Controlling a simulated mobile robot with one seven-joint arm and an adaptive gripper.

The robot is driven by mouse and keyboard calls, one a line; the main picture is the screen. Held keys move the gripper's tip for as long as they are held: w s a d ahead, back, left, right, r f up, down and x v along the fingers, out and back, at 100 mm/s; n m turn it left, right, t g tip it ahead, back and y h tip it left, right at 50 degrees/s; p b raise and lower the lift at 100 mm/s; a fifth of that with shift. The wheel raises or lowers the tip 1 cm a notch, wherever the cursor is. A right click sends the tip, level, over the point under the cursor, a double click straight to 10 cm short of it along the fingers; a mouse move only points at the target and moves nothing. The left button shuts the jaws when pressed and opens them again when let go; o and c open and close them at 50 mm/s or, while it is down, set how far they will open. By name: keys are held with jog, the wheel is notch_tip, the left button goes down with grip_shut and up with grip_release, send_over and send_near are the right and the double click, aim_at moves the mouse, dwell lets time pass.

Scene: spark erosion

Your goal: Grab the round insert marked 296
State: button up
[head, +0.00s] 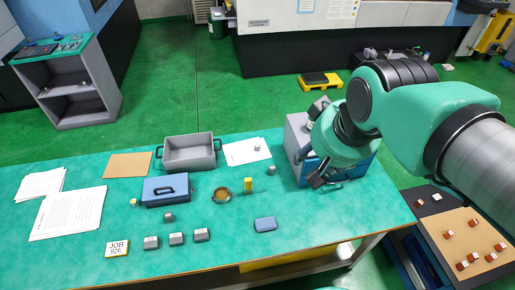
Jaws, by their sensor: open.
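No marking 296 is readable in the head view, so I cannot tell which piece is the round insert. A small grey rounded piece (169,217) stands on the green table, below the blue case. Another small grey piece (257,147) stands on white paper behind. Several grey blocks with pale labels, one of them a left block (151,242), stand in a row near the front edge. My gripper (326,183) is open over the table's right part, in front of a grey and blue box, well right of these pieces. Nothing shows between its fingers.
On the table (340,222) are a grey tray (190,166), a blue case (166,201), a round brass-coloured dish (222,194), a yellow piece (248,184), a blue block (265,224) and a JOB card (117,249). The front right of the table is clear.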

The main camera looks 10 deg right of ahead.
jog(key=w+r+m+g+p, duration=0.1)
jog(key=w+m, duration=0.1)
jog(key=w, duration=1.5)
jog(key=m+g+p, duration=0.4)
jog(key=m, duration=0.3)
send_over(258, 145)
notch_tip(258, 145, down, 37)
jog(key=shift+s, duration=0.15)
jog(key=shift+f, duration=4.3)
